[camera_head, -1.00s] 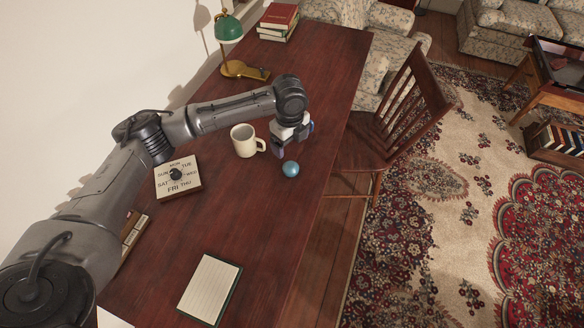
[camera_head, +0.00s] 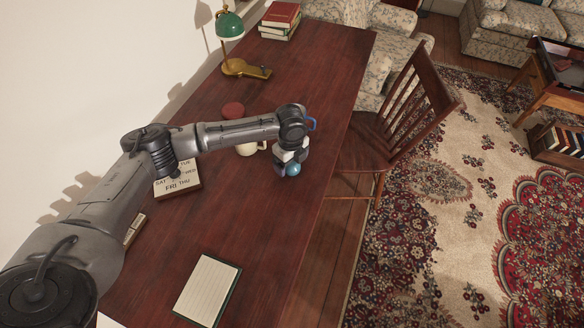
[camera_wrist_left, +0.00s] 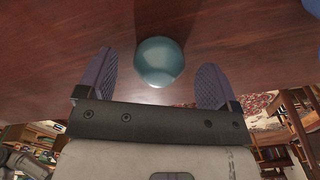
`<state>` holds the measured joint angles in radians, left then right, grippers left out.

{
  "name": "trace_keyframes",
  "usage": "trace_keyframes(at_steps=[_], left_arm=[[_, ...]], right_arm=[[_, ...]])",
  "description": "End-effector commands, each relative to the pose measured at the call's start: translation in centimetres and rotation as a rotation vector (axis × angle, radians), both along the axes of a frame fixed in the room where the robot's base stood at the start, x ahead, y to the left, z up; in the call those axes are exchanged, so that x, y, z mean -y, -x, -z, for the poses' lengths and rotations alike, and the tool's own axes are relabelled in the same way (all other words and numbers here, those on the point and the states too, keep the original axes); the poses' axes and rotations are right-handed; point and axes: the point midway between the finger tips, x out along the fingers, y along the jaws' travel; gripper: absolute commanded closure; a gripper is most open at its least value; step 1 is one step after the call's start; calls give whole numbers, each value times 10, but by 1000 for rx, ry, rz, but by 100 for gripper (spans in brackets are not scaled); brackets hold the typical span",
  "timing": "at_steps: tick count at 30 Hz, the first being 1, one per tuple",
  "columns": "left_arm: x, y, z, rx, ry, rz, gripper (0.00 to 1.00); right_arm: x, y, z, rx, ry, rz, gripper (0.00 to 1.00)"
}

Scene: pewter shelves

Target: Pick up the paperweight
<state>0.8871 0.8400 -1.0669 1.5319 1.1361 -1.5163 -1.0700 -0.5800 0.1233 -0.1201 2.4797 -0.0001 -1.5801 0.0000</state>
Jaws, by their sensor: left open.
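The paperweight, a glossy teal ball (camera_head: 293,169), sits on the dark red wooden desk (camera_head: 250,215) near its right edge. In the left wrist view the paperweight (camera_wrist_left: 160,62) shows above the palm, in the gap between the two spread fingers. My left gripper (camera_head: 290,164) is open and right at the paperweight in the head view, covering part of it. In the left wrist view the gripper (camera_wrist_left: 157,62) has clear gaps on both sides of the ball, with no finger seen pressing it. My right gripper is not in view.
A cream mug (camera_head: 247,149), partly hidden by my left arm, and a dark red round object (camera_head: 233,110) are close by. A day-dial board (camera_head: 178,182), notepad (camera_head: 208,289), green lamp (camera_head: 230,25) and books (camera_head: 280,20) are on the desk. A wooden chair (camera_head: 405,110) stands at its right.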

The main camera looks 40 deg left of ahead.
Motion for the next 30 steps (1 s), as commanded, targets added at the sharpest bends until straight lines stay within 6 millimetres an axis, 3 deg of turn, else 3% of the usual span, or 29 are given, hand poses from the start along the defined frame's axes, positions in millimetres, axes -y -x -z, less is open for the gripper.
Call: trace_keyframes(at_steps=[3,11,27,30], left_arm=[[0,0,14,-1,0,0,14],[0,0,15,0,0,0,16],[0,0,15,0,0,0,68],[0,0,14,1,0,-1,74]], right_arm=[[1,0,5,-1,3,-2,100],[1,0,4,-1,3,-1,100],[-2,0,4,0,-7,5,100],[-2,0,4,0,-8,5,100]])
